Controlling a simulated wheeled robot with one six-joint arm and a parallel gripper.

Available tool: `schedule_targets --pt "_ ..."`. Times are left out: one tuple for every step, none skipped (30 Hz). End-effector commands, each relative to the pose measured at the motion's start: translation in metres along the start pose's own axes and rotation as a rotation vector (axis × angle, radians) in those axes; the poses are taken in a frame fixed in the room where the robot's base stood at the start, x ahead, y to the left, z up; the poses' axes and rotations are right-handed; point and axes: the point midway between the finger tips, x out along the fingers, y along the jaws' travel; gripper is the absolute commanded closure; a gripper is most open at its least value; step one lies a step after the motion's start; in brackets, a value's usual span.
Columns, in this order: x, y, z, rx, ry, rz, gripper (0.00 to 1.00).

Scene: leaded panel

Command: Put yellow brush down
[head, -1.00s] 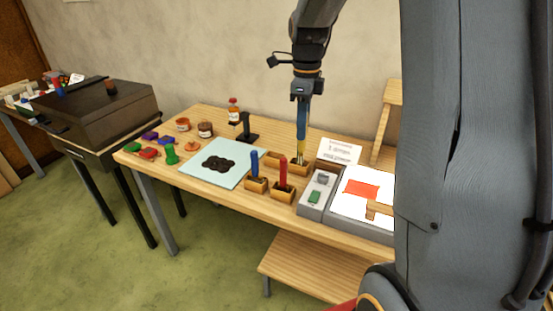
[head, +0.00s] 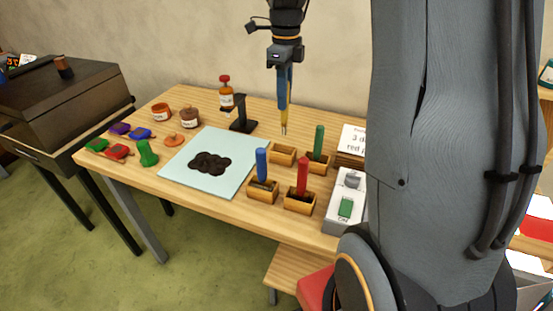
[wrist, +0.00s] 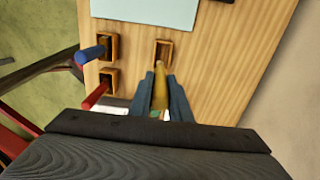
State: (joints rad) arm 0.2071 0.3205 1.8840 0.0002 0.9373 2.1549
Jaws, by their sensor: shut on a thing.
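My gripper (head: 284,82) is shut on the yellow brush (head: 284,117), which hangs upright with its tip down. In the head view its tip is just behind and above an empty wooden holder (head: 282,155). In the wrist view the yellow brush (wrist: 160,88) shows between the fingers (wrist: 164,100), its end pointing towards the empty holder (wrist: 164,44). The tip looks clear of the holder.
Other holders carry a blue brush (head: 262,163), a red brush (head: 302,175) and a green brush (head: 319,140). A pale sheet (head: 232,175) with a dark blotch lies left. A black stand (head: 241,118) and a bottle (head: 226,95) stand behind. A switch box (head: 345,206) stands right.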

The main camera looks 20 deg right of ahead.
Motion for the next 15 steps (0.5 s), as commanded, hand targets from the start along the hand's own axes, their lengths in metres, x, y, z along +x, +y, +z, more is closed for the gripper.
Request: schedule_targets --pt "0.005 -0.002 0.000 0.002 0.000 0.000 1.00" --pt "0.007 -0.002 0.000 0.002 0.000 0.000 1.00" --pt "0.010 -0.002 0.000 0.003 0.001 0.001 1.00" --pt "0.013 -0.002 -0.001 0.003 0.001 0.002 1.00" --pt "0.017 -0.002 -0.001 0.003 0.002 0.003 1.00" --pt "0.024 -0.001 -0.001 0.003 0.003 0.004 1.00" --pt "0.029 -0.001 -0.001 0.003 0.003 0.005 1.00" --pt "0.034 0.000 -0.001 0.002 0.003 0.004 1.00" --pt "0.041 -0.001 -0.001 0.002 0.003 0.005 1.00" --pt "0.045 -0.001 0.000 0.001 0.002 0.003 1.00" --pt "0.050 0.000 0.000 0.001 0.002 0.004 1.00" --pt "0.055 -0.001 0.000 0.000 0.002 0.002 1.00" --pt "0.058 0.000 0.000 0.000 0.001 0.002 1.00" --pt "0.060 -0.001 0.001 -0.001 0.001 0.002 1.00" --pt "0.063 -0.001 0.001 -0.001 0.001 0.001 1.00"
